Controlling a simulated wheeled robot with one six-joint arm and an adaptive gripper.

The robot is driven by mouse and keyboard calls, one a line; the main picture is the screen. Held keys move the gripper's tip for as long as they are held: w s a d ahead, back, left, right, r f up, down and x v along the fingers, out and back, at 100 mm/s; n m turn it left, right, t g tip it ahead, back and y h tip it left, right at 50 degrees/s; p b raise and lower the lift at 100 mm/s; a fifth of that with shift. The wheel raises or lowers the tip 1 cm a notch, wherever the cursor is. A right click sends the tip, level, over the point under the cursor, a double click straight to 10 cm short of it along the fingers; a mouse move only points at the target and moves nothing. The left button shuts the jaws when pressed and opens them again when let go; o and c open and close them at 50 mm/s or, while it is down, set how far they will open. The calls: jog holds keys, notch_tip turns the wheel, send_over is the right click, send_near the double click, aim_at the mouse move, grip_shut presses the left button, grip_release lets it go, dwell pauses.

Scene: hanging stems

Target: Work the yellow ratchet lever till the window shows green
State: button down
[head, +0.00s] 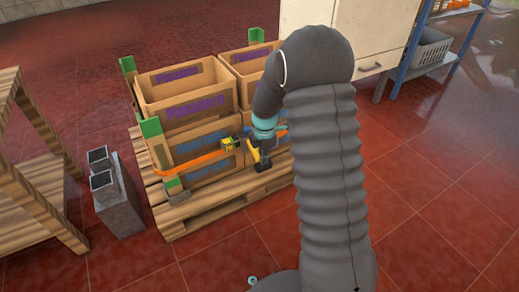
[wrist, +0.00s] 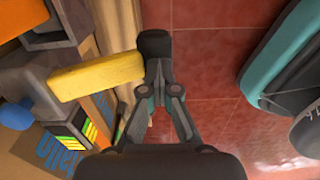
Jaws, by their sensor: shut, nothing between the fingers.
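The yellow ratchet lever (wrist: 95,77) sticks out from the left in the wrist view, and its right end is right beside my gripper (wrist: 155,45). My gripper's fingers are shut with nothing between them; I cannot tell whether they touch the lever. In the head view the lever (head: 253,154) shows small beside my gripper (head: 263,166), at the front of the strapped boxes. A striped patch (wrist: 91,132) in green, yellow and orange shows below the lever; I cannot make out the window's colour.
Cardboard boxes (head: 201,114) stand stacked on a wooden pallet (head: 230,201), with green corner guards (head: 151,127). A wooden rack (head: 35,195) and grey blocks (head: 120,205) are at left. A white cabinet (head: 375,30) and blue shelf (head: 405,62) are behind. Red floor is clear at right.

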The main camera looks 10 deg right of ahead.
jog(key=shift+f, duration=0.2)
jog(key=shift+s+d+r+p, duration=0.1)
jog(key=shift+s+r+p, duration=0.1)
jog(key=shift+r+p, duration=0.45)
jog(key=shift+s+d+r+p, duration=0.1)
jog(key=shift+s+r+p, duration=0.2)
jog(key=shift+r, duration=0.5)
jog(key=shift+w, duration=0.1)
jog(key=shift+r+p, duration=0.55)
jog(key=shift+r, duration=0.2)
jog(key=shift+c, duration=1.6)
grip_release()
notch_tip(320, 180, up, 9)
jog(key=p, duration=0.5)
jog(key=shift+p, duration=0.4)
